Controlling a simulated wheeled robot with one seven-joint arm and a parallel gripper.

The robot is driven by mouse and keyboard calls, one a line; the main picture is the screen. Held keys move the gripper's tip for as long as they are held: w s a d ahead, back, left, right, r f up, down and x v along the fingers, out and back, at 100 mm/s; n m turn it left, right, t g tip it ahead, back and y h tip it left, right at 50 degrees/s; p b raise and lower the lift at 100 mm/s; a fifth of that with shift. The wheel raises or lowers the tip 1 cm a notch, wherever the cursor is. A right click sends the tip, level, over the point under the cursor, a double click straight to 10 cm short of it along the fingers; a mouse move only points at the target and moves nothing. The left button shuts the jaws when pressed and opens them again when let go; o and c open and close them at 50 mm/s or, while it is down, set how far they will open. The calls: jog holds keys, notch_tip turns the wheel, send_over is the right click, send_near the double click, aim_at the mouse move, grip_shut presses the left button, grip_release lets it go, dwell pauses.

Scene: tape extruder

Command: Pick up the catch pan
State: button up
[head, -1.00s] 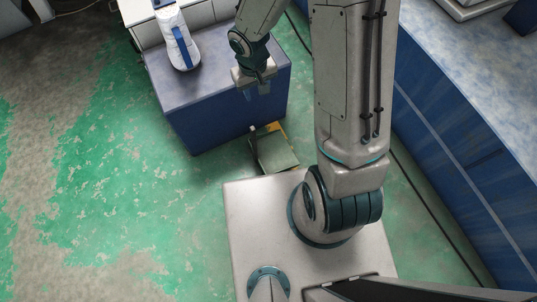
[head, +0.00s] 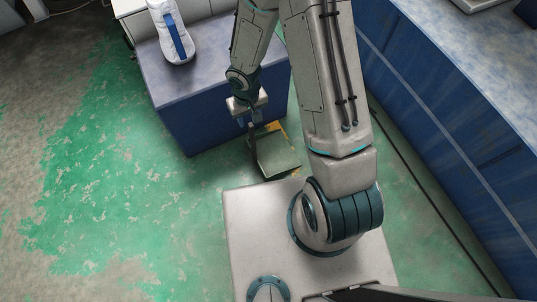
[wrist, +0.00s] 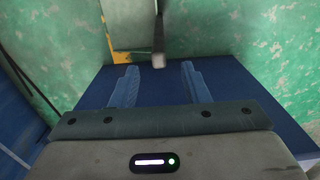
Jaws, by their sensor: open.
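The catch pan (head: 278,156) is a flat grey-green tray on the floor, between the blue cabinet and my base. A dark upright handle (head: 254,152) shows at its left side. My gripper (head: 248,121) is open and empty, just above the handle's top and beside the cabinet's front. In the wrist view, the pan (wrist: 132,25) is at the top, partly cut off. The handle's pale end (wrist: 158,60) lies in line with the gap between my open fingers (wrist: 158,70). I cannot tell whether the fingers overlap the handle in depth.
The blue cabinet (head: 205,128) stands right behind the pan, with a white and blue bottle-like object (head: 174,35) on top. A long blue counter (head: 440,110) runs along the right. A yellow floor marking shows by the pan. Open green floor (head: 110,180) lies left.

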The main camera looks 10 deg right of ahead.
aim_at(251, 124)
notch_tip(251, 124, down, 5)
jog(key=b, duration=0.3)
jog(key=shift+s, duration=0.1)
jog(key=shift+d, duration=0.1)
grip_shut()
